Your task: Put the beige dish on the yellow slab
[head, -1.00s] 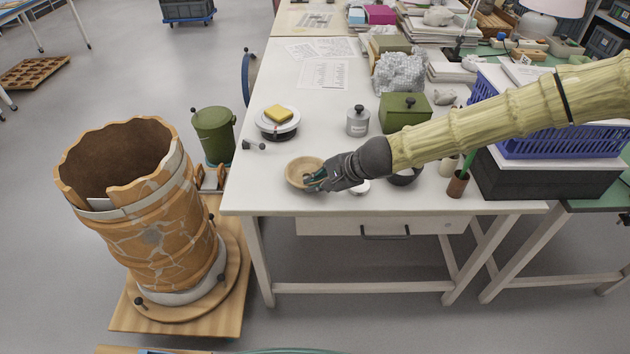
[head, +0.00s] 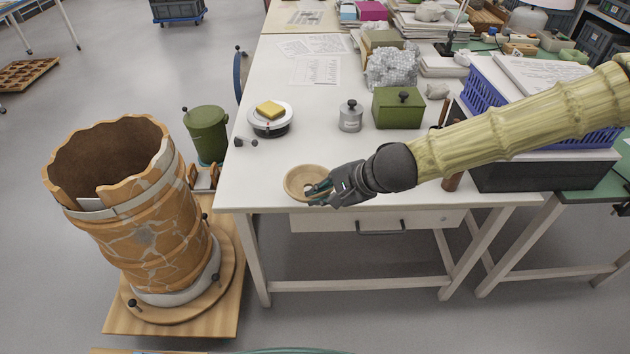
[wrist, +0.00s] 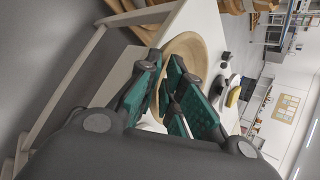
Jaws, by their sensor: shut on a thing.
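The beige dish (head: 298,180) is a shallow round bowl near the front edge of the white table in the head view. It also shows in the wrist view (wrist: 188,44), between and beyond my fingers. My gripper (head: 318,196) is shut on the dish's near right rim. I cannot tell whether the dish is clear of the tabletop. The yellow slab (head: 270,109) lies on a round white-topped turntable (head: 284,122) farther back and left on the table. The slab also shows small in the wrist view (wrist: 233,97).
A grey lidded canister (head: 350,118) and a green box (head: 398,109) stand right of the turntable. A small dark-knobbed item (head: 246,142) lies left of it. A large cracked orange vessel (head: 150,235) stands left of the table (head: 330,150). The tabletop between dish and turntable is clear.

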